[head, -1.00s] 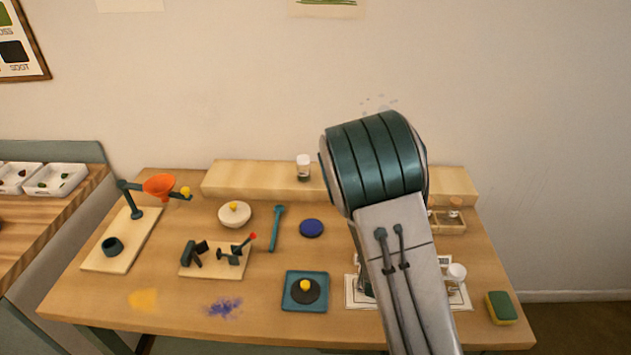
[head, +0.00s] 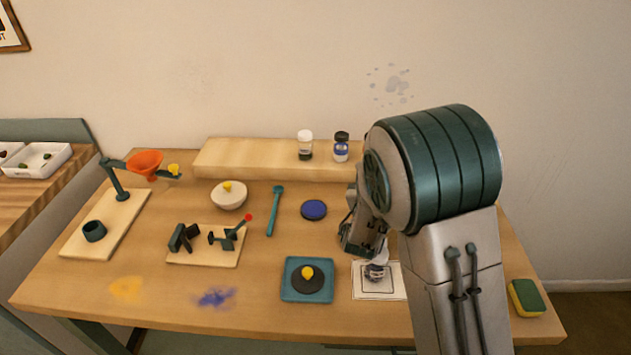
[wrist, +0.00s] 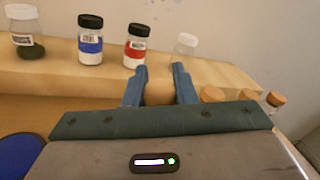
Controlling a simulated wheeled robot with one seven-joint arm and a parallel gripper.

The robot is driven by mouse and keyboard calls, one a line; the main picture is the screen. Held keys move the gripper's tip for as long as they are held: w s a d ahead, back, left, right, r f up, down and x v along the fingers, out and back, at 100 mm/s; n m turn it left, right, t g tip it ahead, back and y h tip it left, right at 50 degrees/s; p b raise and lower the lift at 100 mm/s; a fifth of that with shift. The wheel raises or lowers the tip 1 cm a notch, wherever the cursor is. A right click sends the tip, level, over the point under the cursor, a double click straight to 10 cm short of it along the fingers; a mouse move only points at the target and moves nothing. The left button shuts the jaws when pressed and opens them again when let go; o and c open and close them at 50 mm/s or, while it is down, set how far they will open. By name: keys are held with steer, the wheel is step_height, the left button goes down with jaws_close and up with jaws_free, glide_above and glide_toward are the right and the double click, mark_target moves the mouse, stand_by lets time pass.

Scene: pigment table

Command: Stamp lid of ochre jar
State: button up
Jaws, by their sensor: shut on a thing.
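My gripper (head: 374,256) is low over the white printed sheet (head: 394,293) at the right of the table. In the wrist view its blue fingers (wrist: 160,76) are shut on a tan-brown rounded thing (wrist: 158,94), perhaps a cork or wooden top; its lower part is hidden. In the head view a small glassy jar-like thing (head: 377,273) shows just under the fingers on the sheet; I cannot tell whether it is the ochre jar. A round dark blue pad (head: 314,210) lies left of my gripper.
Jars with white (head: 305,145) and black (head: 341,147) lids stand on the back shelf (head: 245,157). A red-labelled jar (wrist: 136,46) and several corks (wrist: 212,95) show in the wrist view. A teal tray (head: 288,293) and sponge (head: 525,298) flank the sheet. My arm hides the right side.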

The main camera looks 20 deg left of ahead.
steer(key=s+a+n+y+b, duration=0.25)
steer(key=a+y+b, duration=0.2)
steer(key=a, duration=1.05)
steer(key=shift+h, duration=0.25)
steer(key=shift+w+a+f+b, duration=0.15)
steer(key=shift+f+b, duration=1.6)
steer(key=shift+f, duration=0.85)
steer(key=shift+f+g+b, duration=0.3)
steer(key=shift+f+b, duration=0.5)
steer(key=shift+f, duration=0.35)
steer(key=shift+r, duration=0.15)
steer(key=shift+r+p, duration=0.9)
steer(key=shift+r, duration=0.6)
step_height(320, 180, up, 4)
steer(key=shift+r+p, duration=0.2)
steer(key=shift+p, duration=0.9)
